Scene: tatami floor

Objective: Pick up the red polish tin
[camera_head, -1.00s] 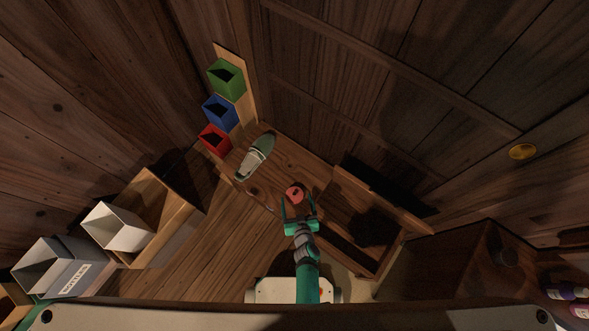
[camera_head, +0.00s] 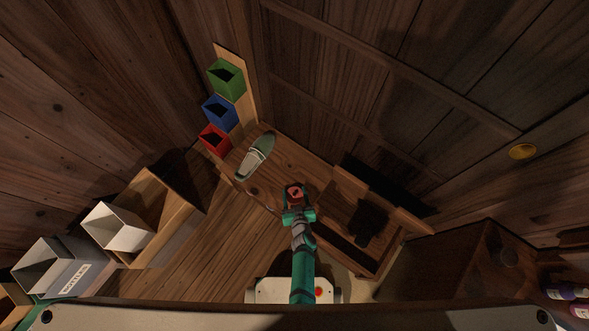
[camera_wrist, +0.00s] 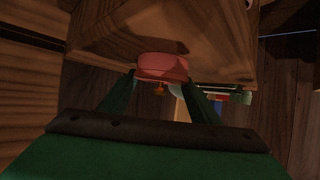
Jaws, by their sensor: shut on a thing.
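The red polish tin (camera_head: 295,191) is small and round, and it sits between the fingers of my gripper (camera_head: 296,195) in the head view. In the wrist view the tin (camera_wrist: 163,66) shows as a pinkish-red disc between the two green fingertips (camera_wrist: 162,80). My gripper is shut on it. A small orange-brown bit shows just under the tin in the wrist view. Whether the tin touches the wood surface beneath it I cannot tell.
A grey-green shoe-shaped item (camera_head: 255,156) lies left of my gripper. Green (camera_head: 226,80), blue (camera_head: 220,112) and red (camera_head: 214,140) bins stand in a row at the upper left. An open wooden box (camera_head: 340,225) is close on the right. A white box (camera_head: 117,228) stands at left.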

